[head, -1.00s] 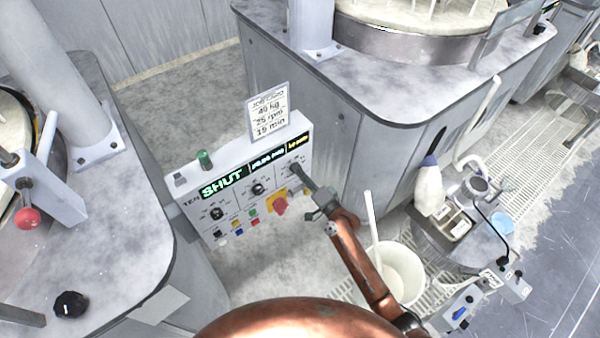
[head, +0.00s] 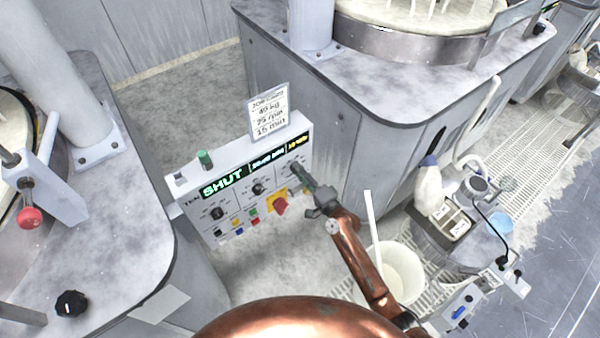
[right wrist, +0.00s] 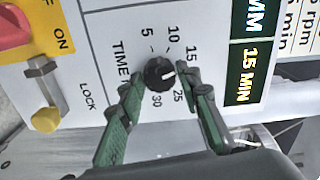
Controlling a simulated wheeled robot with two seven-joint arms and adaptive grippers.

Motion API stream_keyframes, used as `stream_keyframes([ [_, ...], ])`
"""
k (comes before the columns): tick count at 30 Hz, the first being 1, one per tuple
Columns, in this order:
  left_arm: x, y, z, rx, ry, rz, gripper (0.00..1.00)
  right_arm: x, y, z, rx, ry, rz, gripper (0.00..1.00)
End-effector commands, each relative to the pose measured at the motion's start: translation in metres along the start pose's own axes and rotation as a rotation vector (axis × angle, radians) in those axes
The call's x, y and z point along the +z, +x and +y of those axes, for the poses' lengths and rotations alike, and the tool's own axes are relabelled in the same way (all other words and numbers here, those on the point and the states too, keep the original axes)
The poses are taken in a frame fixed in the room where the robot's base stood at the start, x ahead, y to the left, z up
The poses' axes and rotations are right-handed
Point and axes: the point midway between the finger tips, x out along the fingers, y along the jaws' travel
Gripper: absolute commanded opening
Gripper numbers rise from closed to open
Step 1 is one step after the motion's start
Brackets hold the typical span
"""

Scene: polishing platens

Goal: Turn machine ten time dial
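The time dial (right wrist: 159,73) is a black round knob on the white panel of machine ten (head: 190,212), with numbers from 5 to 30 around it. Its white mark points right, to a spot between 15 and 25 that a fingertip covers. The time display (right wrist: 243,75) reads 15 MIN. My right gripper (right wrist: 161,76) has its green fingers on both sides of the dial, the tips against its edges. In the head view, my right gripper (head: 306,183) reaches the panel's right end and partly hides the dial. My left gripper is not in view.
A red stop button (head: 279,204) on a yellow plate sits beside the gripper. A yellow-tipped switch (right wrist: 46,100) marked ON and LOCK is close to the dial. A card (head: 269,113) stands on the panel's top. A white bucket (head: 403,272) stands right of my arm.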

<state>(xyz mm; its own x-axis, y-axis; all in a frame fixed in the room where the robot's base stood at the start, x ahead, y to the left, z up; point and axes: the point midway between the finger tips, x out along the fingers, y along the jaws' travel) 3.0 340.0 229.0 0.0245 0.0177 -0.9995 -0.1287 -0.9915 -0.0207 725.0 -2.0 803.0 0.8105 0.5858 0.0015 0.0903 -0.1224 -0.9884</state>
Motion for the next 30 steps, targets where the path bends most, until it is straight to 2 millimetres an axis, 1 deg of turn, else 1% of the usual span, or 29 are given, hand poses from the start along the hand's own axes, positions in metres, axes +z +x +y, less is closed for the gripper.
stream_keyframes([
  [1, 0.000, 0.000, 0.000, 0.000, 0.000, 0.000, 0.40, 0.000, 0.000, 0.000, 0.000, -0.001, 0.000, 0.36],
  [6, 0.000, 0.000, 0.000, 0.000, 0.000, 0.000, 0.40, 0.001, 0.000, 0.000, 0.000, 0.000, -0.002, 0.47],
  [14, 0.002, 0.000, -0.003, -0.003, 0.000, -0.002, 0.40, 0.001, -0.001, 0.001, 0.001, 0.000, -0.003, 0.47],
  [17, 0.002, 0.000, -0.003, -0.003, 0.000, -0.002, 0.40, 0.001, -0.007, 0.002, 0.002, 0.001, -0.002, 0.47],
  [20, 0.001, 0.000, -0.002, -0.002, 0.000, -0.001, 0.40, 0.001, -0.021, 0.003, 0.003, 0.001, -0.002, 0.47],
  [30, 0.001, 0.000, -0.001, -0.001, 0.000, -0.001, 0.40, 0.000, -0.090, 0.002, 0.003, -0.001, -0.002, 0.47],
])
